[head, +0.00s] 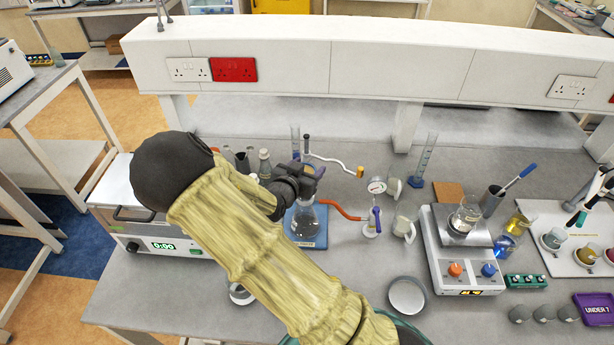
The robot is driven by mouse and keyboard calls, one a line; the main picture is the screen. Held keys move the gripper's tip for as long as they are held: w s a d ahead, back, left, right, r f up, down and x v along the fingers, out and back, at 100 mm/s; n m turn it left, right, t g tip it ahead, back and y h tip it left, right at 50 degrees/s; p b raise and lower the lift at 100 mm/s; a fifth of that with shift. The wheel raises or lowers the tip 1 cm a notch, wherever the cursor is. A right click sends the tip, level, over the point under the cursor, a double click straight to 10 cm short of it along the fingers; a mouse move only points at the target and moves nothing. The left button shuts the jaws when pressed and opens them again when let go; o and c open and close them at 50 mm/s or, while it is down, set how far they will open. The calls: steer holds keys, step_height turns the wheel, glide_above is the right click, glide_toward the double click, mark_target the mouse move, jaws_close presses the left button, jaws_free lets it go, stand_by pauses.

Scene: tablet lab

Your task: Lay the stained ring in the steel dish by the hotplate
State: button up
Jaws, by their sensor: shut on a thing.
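My gripper (300,181) is over the bench, just above a conical flask (305,222) standing on a blue pad (322,232). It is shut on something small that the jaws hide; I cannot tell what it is. I cannot make out a stained ring anywhere. The hotplate (436,262) is white with an orange and a blue knob, at the right, and bears a beaker (465,215). A round steel dish (407,294) lies on the bench just left of the hotplate's front and looks empty.
A heated box (150,246) is at left. A second dish (240,294) is partly behind my arm. The front middle bench is fairly clear.

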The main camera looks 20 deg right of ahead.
steer(key=shift+f+p, duration=0.65)
steer(key=shift+f, duration=1.25)
steer(key=o, duration=0.9)
steer(key=shift+o, duration=0.2)
steer(key=shift+s+a+f, duration=0.1)
steer(key=shift+s+f, duration=0.05)
steer(key=shift+f, duration=0.05)
steer(key=b+v, duration=0.5)
steer(key=v, duration=1.2)
steer(key=shift+a, duration=0.35)
